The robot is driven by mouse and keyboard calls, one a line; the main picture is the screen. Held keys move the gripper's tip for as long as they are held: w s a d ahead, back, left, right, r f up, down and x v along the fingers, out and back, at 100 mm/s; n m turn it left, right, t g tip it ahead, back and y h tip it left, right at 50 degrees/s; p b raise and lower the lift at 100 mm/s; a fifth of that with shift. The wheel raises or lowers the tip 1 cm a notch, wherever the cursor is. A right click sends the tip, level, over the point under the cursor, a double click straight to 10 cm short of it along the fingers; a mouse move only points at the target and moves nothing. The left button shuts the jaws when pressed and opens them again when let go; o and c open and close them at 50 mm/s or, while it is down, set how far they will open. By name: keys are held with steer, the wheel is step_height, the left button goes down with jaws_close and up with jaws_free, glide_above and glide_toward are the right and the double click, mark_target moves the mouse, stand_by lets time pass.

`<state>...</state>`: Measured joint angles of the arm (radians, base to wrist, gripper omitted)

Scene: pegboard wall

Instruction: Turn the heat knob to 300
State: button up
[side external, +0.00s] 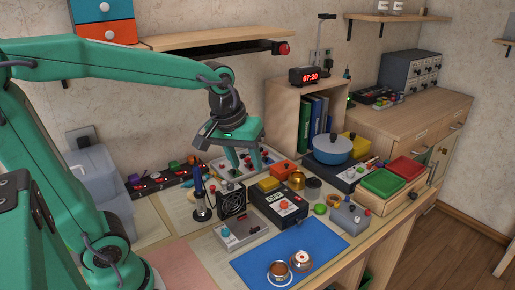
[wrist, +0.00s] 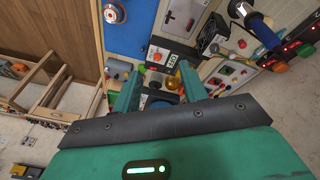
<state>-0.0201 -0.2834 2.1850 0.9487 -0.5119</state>
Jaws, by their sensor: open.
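A black box (side external: 279,203) with a pale display and a red knob (side external: 284,205) stands mid-table; this looks like the heat control, but its scale is too small to read. In the wrist view the box (wrist: 172,50) lies beyond my fingertips, with its orange-red knob (wrist: 157,57) and display showing. My gripper (side external: 244,166) is open and empty, pointing down above the table, behind and left of the box. In the wrist view my gripper (wrist: 159,75) has its two green fingers spread apart, touching nothing that I can make out.
A black fan (side external: 231,202) and a blue-handled tool in a stand (side external: 201,194) are left of the box. A grey switch box (side external: 349,214) and a blue pot (side external: 334,148) are right. A blue mat (side external: 290,258) lies in front, with two small round items on it.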

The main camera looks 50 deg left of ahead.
steer(key=w+f+n+g, duration=0.2)
steer(key=w+f+n, duration=0.2)
steer(key=w, duration=0.3)
steer(key=n+g, duration=0.1)
steer(key=n, duration=0.4)
glide_above(284, 202)
step_height(284, 202, down, 7)
steer(key=shift+f, duration=0.1)
steer(key=shift+f, duration=3.85)
jaws_close()
